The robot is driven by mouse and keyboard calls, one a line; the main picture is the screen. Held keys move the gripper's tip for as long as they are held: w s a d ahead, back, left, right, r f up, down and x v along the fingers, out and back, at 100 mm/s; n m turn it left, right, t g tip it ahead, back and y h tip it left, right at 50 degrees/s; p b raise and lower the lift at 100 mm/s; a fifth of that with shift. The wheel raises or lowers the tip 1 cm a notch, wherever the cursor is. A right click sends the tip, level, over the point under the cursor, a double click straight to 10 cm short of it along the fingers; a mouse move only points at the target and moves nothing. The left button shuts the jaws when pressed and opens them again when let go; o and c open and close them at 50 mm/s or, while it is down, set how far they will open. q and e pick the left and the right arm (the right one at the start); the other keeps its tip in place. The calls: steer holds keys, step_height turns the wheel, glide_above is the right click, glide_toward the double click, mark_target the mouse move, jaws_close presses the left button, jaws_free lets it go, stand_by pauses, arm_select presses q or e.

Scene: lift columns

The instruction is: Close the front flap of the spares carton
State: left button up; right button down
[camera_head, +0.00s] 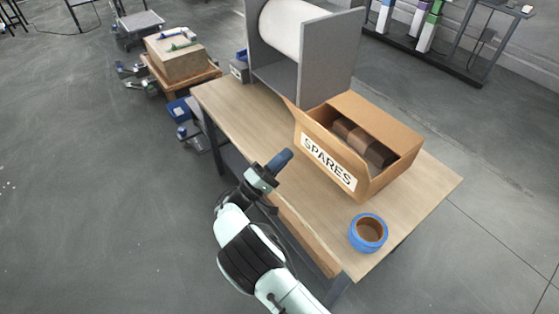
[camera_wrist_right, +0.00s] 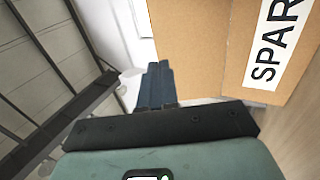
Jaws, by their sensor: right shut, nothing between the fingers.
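The spares carton (camera_head: 402,130) stands on the workbench with its top open. Its side with the SPARES label (camera_head: 328,163) faces my right arm. A narrow flap (camera_head: 290,105) sticks outward at the carton's left corner; I cannot tell for sure which flap is the front one. My right gripper (camera_head: 281,161) is shut and empty, in front and left of the label side, apart from the carton in the head view. In the right wrist view its blue fingers (camera_wrist_right: 158,80) point toward a plain brown carton panel (camera_wrist_right: 188,45) left of the label. My left gripper is out of view.
Several dark brown blocks (camera_head: 363,141) lie in the carton. A blue tape roll (camera_head: 368,233) sits near the bench's front corner. A grey stand with a white roll (camera_head: 291,27) stands behind the carton. The workbench (camera_head: 235,101) has bare top to the carton's left.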

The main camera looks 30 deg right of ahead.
mark_target(316, 126)
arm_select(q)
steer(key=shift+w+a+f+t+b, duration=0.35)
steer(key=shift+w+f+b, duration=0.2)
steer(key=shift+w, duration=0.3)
arm_select(e)
steer(key=x, duration=0.9)
steer(key=shift+d, duration=0.25)
